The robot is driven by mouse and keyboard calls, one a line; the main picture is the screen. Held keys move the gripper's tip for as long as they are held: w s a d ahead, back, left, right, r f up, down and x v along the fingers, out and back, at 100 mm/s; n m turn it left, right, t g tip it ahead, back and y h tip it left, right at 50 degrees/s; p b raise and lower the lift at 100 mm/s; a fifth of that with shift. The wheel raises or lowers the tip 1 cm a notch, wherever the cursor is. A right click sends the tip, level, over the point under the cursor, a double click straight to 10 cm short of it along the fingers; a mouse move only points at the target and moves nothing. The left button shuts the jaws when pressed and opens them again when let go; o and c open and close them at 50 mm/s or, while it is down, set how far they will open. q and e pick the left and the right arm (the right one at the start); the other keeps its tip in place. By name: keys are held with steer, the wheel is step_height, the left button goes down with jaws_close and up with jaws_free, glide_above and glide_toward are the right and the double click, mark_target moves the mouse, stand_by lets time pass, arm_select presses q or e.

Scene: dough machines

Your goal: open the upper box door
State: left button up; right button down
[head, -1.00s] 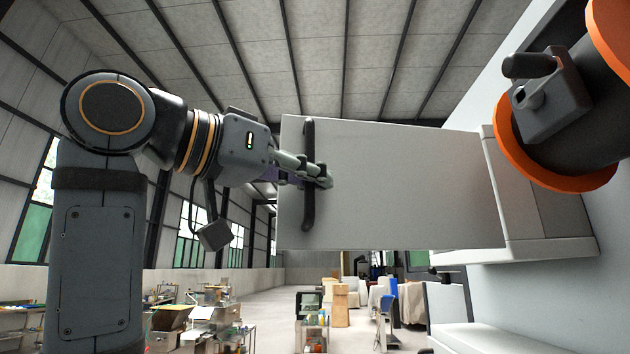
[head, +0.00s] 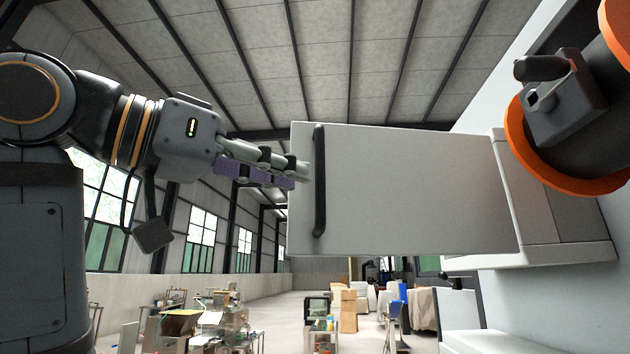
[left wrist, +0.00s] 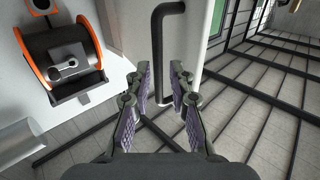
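The upper box door (head: 420,190) is a light grey panel standing swung out from the white box (head: 540,200) at the right in the head view. A black bar handle (head: 319,180) runs upright near its left, free edge. My left gripper (head: 298,174) is just left of the handle, its fingertips close to the door edge. My right gripper is not in view.
A black and orange drum with a lever (head: 565,95) sticks out at the upper right, near the box. It also shows in the left wrist view (left wrist: 65,60). Cluttered tables (head: 215,325) and cartons stand far off on the hall floor.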

arm_select(q)
steer(key=v, duration=0.6)
steer(key=shift+s+a, duration=0.15)
steer(key=shift+a, duration=0.05)
stand_by(0.4)
